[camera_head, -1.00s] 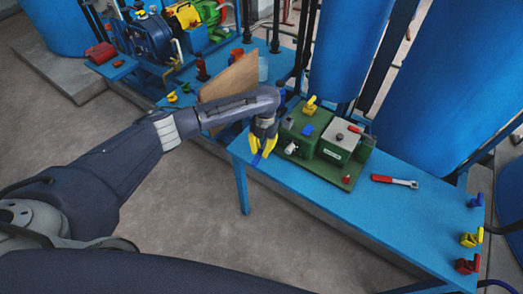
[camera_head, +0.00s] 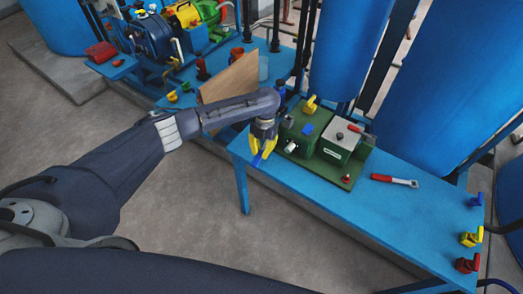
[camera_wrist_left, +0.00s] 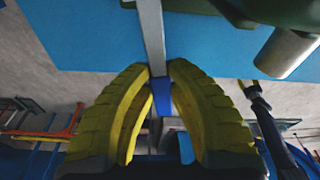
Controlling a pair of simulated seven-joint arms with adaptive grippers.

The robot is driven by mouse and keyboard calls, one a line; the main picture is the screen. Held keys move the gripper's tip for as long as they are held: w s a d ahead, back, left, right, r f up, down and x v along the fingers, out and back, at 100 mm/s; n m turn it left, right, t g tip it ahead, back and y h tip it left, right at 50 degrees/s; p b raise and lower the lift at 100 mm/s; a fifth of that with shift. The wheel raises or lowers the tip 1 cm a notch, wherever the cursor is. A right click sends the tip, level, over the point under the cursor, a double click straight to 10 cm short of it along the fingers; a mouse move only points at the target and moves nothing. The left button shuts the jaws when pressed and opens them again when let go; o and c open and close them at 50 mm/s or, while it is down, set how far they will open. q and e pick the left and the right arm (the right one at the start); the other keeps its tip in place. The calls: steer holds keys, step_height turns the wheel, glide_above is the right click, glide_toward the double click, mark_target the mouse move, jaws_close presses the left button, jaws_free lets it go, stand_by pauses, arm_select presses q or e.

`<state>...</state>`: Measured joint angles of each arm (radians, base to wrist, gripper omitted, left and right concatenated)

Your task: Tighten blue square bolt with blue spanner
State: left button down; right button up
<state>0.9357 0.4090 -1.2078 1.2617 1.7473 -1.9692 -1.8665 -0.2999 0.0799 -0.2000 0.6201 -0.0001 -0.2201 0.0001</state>
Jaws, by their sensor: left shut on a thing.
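My left gripper (camera_head: 262,149) has yellow fingers and is over the near left end of the blue table, just left of the green machine. It is shut on the blue spanner (camera_head: 257,160). In the left wrist view the blue handle (camera_wrist_left: 165,98) sits between the yellow fingers (camera_wrist_left: 160,88), and a grey metal shaft (camera_wrist_left: 152,35) runs away from it. The spanner's far end is out of that view. A small blue block (camera_head: 308,130), perhaps the blue square bolt, shows on the green machine (camera_head: 326,158), apart from the spanner. My right gripper is not in view.
A red-handled tool (camera_head: 394,180) lies on the blue table (camera_head: 350,205) right of the machine. A metal cylinder (camera_wrist_left: 287,52) sticks out near my fingers. A brown board (camera_head: 230,80) stands behind my forearm. Large blue tanks (camera_head: 440,80) rise behind the table.

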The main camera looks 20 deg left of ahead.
mark_target(264, 148)
arm_select(q)
steer(key=shift+f, duration=0.7)
steer(key=c, duration=1.3)
jaws_free()
steer(key=shift+o, duration=0.2)
step_height(264, 148, up, 12)
steer(key=w, duration=0.2)
steer(key=shift+d, duration=0.15)
steer(key=shift+o, duration=0.5)
steer(key=shift+f, duration=0.1)
